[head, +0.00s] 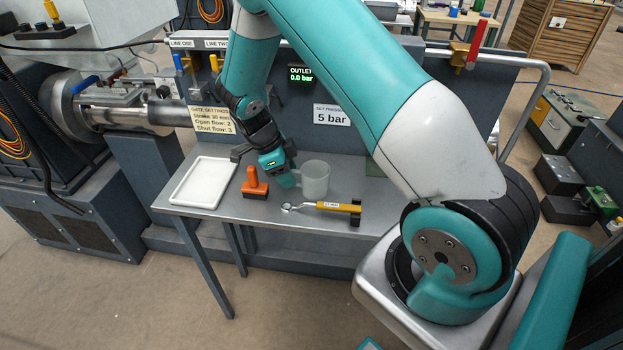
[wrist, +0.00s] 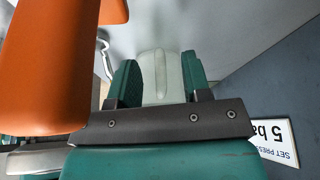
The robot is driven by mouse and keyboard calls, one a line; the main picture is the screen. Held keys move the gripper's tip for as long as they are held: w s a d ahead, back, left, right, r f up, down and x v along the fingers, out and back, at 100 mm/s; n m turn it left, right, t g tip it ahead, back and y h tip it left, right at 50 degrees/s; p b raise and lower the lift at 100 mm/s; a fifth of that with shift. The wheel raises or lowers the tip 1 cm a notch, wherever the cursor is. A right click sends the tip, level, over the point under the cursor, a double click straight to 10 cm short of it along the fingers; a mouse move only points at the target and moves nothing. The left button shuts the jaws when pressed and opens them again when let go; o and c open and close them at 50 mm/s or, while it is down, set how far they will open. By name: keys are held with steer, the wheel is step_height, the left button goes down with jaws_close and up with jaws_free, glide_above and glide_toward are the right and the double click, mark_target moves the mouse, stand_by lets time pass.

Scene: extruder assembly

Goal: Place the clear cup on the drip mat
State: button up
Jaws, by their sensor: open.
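The clear cup (head: 316,180) stands upright on the grey table, right of my gripper (head: 287,178) in the head view. In the wrist view, a pale translucent part of the cup (wrist: 160,75) lies between the two green fingers of my gripper (wrist: 160,80). The fingers are open on either side of it; whether either one touches it I cannot tell.
An orange-handled tool (head: 254,186) stands close left of my gripper and looms large in the wrist view (wrist: 45,60). A yellow-handled wrench (head: 335,207) lies in front of the cup. A white tray (head: 176,199) is at the table's left. A panel rises behind.

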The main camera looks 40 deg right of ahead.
steer(key=shift+s+d+f, duration=0.15)
steer(key=shift+s+f, duration=0.05)
steer(key=shift+f, duration=0.35)
jaws_close()
steer(key=shift+r, duration=0.1)
